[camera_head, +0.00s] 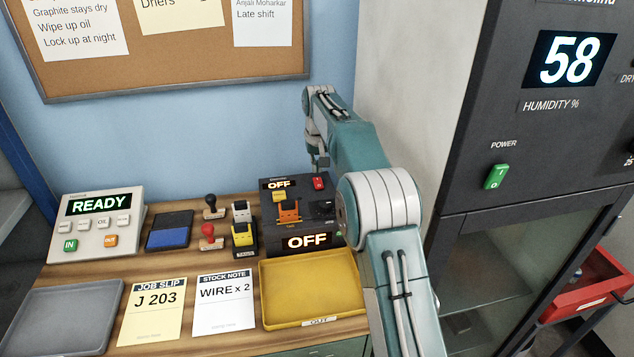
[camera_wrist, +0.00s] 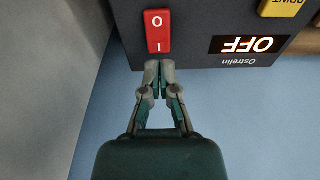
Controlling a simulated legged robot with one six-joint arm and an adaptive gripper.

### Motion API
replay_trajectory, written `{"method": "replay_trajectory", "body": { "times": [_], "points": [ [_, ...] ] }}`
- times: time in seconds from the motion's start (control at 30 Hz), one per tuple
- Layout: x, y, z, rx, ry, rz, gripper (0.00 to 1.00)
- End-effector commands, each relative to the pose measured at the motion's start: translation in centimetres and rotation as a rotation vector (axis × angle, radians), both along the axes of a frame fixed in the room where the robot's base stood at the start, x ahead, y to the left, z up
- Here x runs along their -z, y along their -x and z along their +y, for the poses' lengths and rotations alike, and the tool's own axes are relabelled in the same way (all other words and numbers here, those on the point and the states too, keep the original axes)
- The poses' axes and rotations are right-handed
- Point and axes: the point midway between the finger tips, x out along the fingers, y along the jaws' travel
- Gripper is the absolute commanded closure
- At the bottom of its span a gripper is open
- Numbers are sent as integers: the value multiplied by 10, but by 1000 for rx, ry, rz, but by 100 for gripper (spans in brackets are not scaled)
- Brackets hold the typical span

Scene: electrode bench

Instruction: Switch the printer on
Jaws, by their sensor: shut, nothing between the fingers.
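The printer (camera_head: 302,192) is a dark box at the back of the bench. Its small display (camera_head: 280,184) reads OFF. Its red rocker switch (camera_head: 319,184), marked O and I, sits at the panel's right; it also shows in the wrist view (camera_wrist: 158,32), where the printer appears upside down. A yellow PRINT button (camera_wrist: 281,7) shows there beside the OFF display (camera_wrist: 248,44). My gripper (camera_wrist: 159,68) is shut and empty, its tips close to the I end of the switch; I cannot tell whether they touch. In the head view, my gripper (camera_head: 318,166) is just behind the switch.
A larger OFF display (camera_head: 307,240) is on a dark unit in front. Stamps (camera_head: 211,236), a blue ink pad (camera_head: 168,238) and a READY console (camera_head: 97,222) stand left. A yellow tray (camera_head: 315,290) lies in front. A humidity cabinet with a green power switch (camera_head: 496,176) stands right.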

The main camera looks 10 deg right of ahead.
Motion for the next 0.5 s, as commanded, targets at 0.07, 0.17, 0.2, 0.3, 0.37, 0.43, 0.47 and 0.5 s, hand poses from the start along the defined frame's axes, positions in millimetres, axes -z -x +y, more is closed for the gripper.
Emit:
{"method": "replay_trajectory", "body": {
  "times": [0.07, 0.17, 0.2, 0.3, 0.37, 0.43, 0.47, 0.5],
  "points": [
    [1, 0, 0, 0, 0, 1, 100],
    [3, 0, 0, 0, 0, 1, 100],
    [3, 0, 0, 0, 0, 1, 100],
    [5, 0, 0, 0, 0, 1, 100],
    [5, 0, 0, 0, 0, 1, 100],
    [6, 0, 0, 0, 0, 1, 100],
    [7, 0, 0, 0, 0, 1, 100],
    [7, 0, 0, 0, 0, 1, 100]
  ]
}}
